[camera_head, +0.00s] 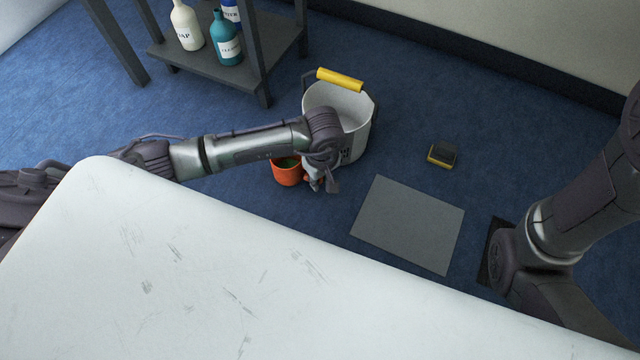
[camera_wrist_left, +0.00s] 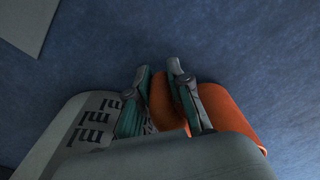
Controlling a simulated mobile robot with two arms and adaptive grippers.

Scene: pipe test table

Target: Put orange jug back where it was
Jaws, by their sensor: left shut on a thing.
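The orange jug (camera_head: 286,173) is low near the blue floor, just left of and in front of the bucket. Its inside looks green in the head view. My left gripper (camera_head: 318,182) is at the jug's right side, shut on it. In the left wrist view the two fingers (camera_wrist_left: 172,105) close on the orange handle of the jug (camera_wrist_left: 228,115). My own wrist hides part of the jug. I cannot tell whether its base touches the floor. My right arm shows at the right, but its gripper is not in view.
The white bucket (camera_head: 352,110) with a yellow grip stands close behind my left gripper. A grey mat (camera_head: 408,224) and a yellow-black sponge-like block (camera_head: 442,154) lie to the right. A dark shelf (camera_head: 220,68) holds bottles at the back. The white table (camera_head: 160,270) fills the front.

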